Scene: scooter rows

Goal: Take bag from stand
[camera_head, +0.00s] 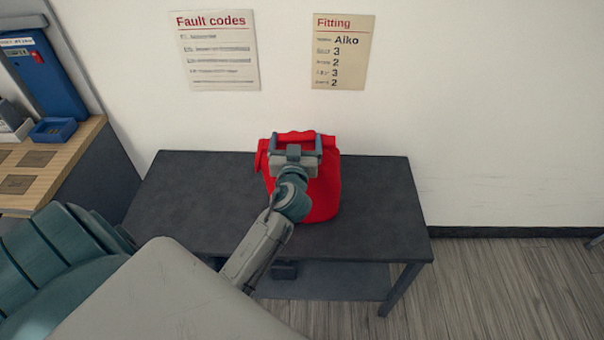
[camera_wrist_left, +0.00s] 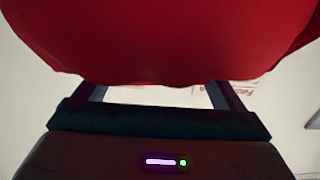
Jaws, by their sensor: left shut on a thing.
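A red bag (camera_head: 322,190) is at the dark grey stand (camera_head: 388,200), in the middle of the head view. My left gripper (camera_head: 297,138) is at the top of the bag, its two fingers shut on the bag's red upper part. In the left wrist view the bag (camera_wrist_left: 170,40) fills the upper part of the picture, close in front of the gripper. My left wrist hides part of the bag's front. Whether the bag's base touches the stand top cannot be told. My right gripper is not in view.
A wooden bench (camera_head: 60,160) with a blue tray (camera_head: 53,130) and a blue box (camera_head: 48,80) stands at the left. The wall behind carries a "Fault codes" sheet (camera_head: 217,52) and a "Fitting" sheet (camera_head: 340,55).

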